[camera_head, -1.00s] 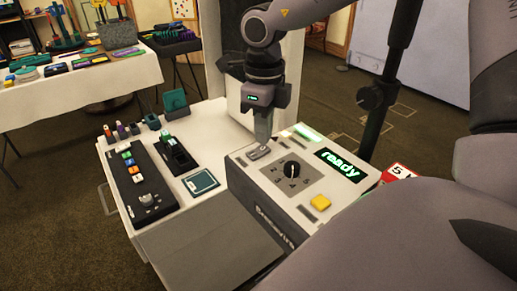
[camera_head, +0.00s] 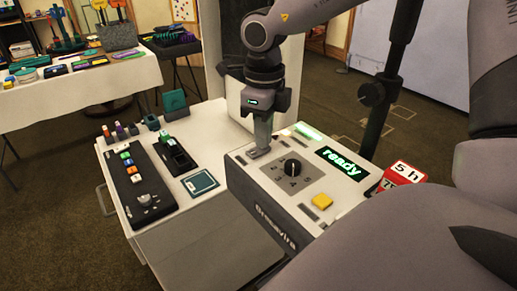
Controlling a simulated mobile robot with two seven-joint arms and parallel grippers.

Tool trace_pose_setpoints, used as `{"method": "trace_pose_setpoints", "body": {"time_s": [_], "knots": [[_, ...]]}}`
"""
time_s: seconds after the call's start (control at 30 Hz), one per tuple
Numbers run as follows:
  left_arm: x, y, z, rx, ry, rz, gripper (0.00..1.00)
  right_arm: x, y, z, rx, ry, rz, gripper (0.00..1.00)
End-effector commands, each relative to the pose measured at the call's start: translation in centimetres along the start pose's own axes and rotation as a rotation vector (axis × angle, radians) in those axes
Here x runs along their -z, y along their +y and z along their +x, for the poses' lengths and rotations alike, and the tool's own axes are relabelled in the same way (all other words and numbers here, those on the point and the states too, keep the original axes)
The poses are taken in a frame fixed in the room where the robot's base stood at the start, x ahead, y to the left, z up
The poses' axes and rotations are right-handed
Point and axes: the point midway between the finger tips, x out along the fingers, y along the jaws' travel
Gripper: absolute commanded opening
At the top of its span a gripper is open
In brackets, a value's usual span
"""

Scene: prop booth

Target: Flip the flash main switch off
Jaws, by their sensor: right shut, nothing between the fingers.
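The flash unit is a white box (camera_head: 240,180) with a dark front, a black dial (camera_head: 292,167), a yellow button (camera_head: 322,201) and a green-lit "ready" display (camera_head: 342,163). My right gripper (camera_head: 260,150) points down at the box's far left top corner. It is shut and empty, its tips at or just above a small light-coloured part there. That part is mostly hidden by the fingers, so I cannot tell whether it is the main switch or how it is set. A green-lit strip (camera_head: 308,131) glows at the back edge. My left gripper is not in view.
A black control panel (camera_head: 135,185) with coloured buttons, a dark tray (camera_head: 176,155) and a teal-edged pad (camera_head: 199,182) lie left of the box. A black stand pole (camera_head: 385,95) rises behind.

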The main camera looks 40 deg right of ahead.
Motion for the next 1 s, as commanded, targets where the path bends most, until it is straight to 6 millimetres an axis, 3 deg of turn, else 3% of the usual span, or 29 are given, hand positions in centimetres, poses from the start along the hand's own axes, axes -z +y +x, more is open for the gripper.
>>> {"method": "trace_pose_setpoints", "body": {"time_s": [0.43, 1.0], "knots": [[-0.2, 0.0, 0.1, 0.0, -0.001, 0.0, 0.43, 0.0, 0.0, 0.1, 0.0, -0.001, 0.0, 0.0], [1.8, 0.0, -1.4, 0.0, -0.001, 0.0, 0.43, 0.0, 0.0, -4.3, 0.0, -0.002, -0.001, 0.0]]}}
